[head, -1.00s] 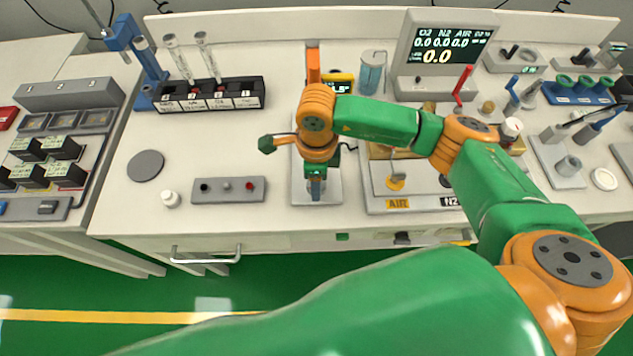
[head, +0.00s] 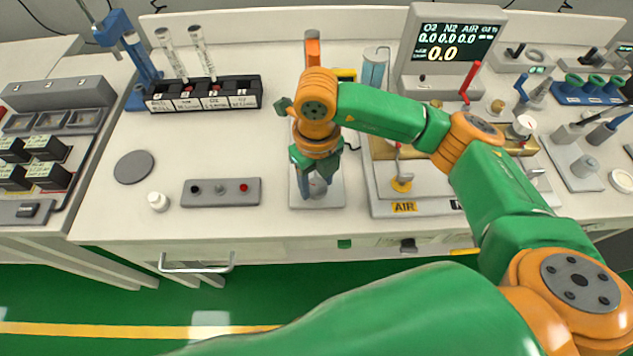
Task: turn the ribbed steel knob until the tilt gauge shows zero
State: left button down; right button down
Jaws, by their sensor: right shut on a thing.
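My right gripper (head: 317,190) points down over a pale base plate (head: 333,199) at the middle of the bench. Its fingers are shut on a small grey part, which looks like the ribbed steel knob (head: 318,186); the fingers and wrist hide most of it. An orange upright (head: 312,48) stands behind my wrist. The yellow-cased tilt gauge (head: 346,74) is almost wholly hidden behind my arm, so its reading cannot be read. My left gripper is not in view.
The AIR valve panel (head: 385,209) is close on the right. A black vial rack (head: 207,94) and a gas monitor (head: 450,47) stand behind. The bench's front left is mostly clear.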

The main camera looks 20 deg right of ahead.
aim_at(316, 186)
jog(key=shift+m+b, duration=0.35)
jog(key=shift+m, duration=0.65)
jog(key=shift+c, duration=1.3)
grip_release()
notch_tip(316, 186, up, 6)
jog(key=shift+r+b, duration=0.25)
jog(key=shift+b, duration=0.25)
jog(key=shift+r, duration=0.35)
